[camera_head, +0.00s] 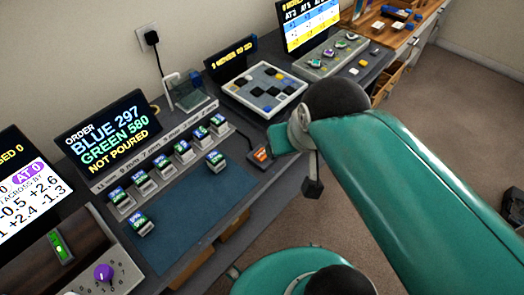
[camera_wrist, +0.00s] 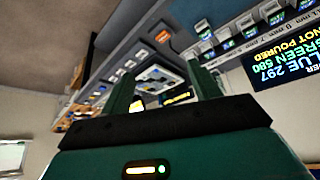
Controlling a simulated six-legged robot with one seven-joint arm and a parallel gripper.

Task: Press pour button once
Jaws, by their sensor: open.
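A small dark block with an orange top (camera_head: 261,154), which looks like the pour button, sits near the front edge of the grey bench, right of the blue mat. Its label is too small to read. It also shows in the wrist view (camera_wrist: 162,36), beyond my fingertips. The order screen (camera_head: 108,132) reads "BLUE 297, GREEN 580, NOT POURED"; it appears upside down in the wrist view (camera_wrist: 285,40). My gripper (camera_wrist: 160,70) is open, its two green fingers apart with nothing between them. In the head view my arm hides most of the gripper.
Several labelled blocks (camera_head: 163,167) stand in a row behind the blue mat (camera_head: 185,205). A white tray with dark and coloured squares (camera_head: 264,91) lies behind the orange-topped block. A grey panel with buttons (camera_head: 331,55) is farther right. A purple knob (camera_head: 103,272) is at lower left.

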